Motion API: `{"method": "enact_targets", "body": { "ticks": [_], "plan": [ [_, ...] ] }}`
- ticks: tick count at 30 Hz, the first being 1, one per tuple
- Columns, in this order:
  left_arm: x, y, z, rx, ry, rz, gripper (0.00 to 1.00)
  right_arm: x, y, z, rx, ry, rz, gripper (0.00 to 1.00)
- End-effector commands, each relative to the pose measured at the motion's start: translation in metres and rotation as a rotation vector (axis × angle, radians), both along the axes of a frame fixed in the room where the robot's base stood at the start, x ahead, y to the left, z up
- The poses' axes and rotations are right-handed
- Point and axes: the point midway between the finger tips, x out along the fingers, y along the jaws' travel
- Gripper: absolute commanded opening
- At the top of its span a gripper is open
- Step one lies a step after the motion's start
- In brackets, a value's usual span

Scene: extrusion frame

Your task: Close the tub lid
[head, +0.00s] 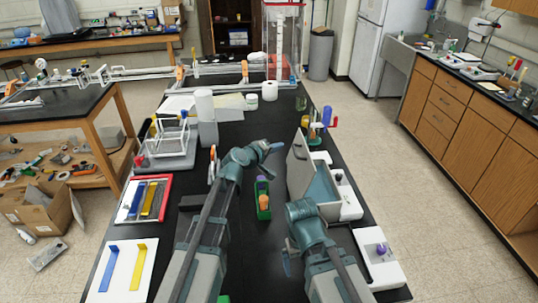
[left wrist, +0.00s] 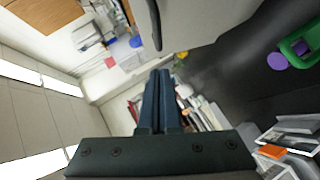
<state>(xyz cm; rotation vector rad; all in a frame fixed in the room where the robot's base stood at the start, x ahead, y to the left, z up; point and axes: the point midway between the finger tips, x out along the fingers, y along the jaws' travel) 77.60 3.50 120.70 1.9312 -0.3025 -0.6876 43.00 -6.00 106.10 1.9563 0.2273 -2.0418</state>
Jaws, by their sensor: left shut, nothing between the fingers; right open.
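The tub (head: 325,188) is a grey box right of the middle of the black bench. Its grey lid (head: 298,152) stands raised at its left far side, so the tub looks open. My left gripper (head: 275,146) is shut and empty, just left of the lid's upper edge, with a small apparent gap.
A green holder (head: 263,208) with an orange and a purple item stands left of the tub. White boxes with knobs (head: 377,249) line the right edge. Trays with blue and yellow pieces (head: 146,199) lie on the left.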

Motion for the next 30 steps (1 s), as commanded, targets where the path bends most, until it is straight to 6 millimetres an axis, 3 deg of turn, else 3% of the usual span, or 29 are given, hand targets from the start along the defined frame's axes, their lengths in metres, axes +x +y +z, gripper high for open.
{"method": "enact_targets", "body": {
  "ticks": [3, 9, 23, 30],
  "plan": [
    [0.003, -0.017, -0.012, 0.0, 0.0, -0.002, 0.0, 0.0, 0.0, -0.012, 0.0, 0.0, 0.002, 1.0],
    [0.005, -0.032, -0.017, 0.0, 0.0, 0.0, 0.0, 0.0, 0.0, -0.018, -0.001, 0.0, 0.004, 1.0],
    [0.006, -0.035, -0.018, 0.001, 0.0, 0.001, 0.0, 0.0, 0.0, -0.018, -0.001, 0.0, 0.004, 1.0],
    [0.008, -0.045, -0.014, 0.048, 0.011, -0.002, 0.0, 0.0, 0.0, -0.007, 0.0, 0.0, 0.002, 1.0]
  ]
}}
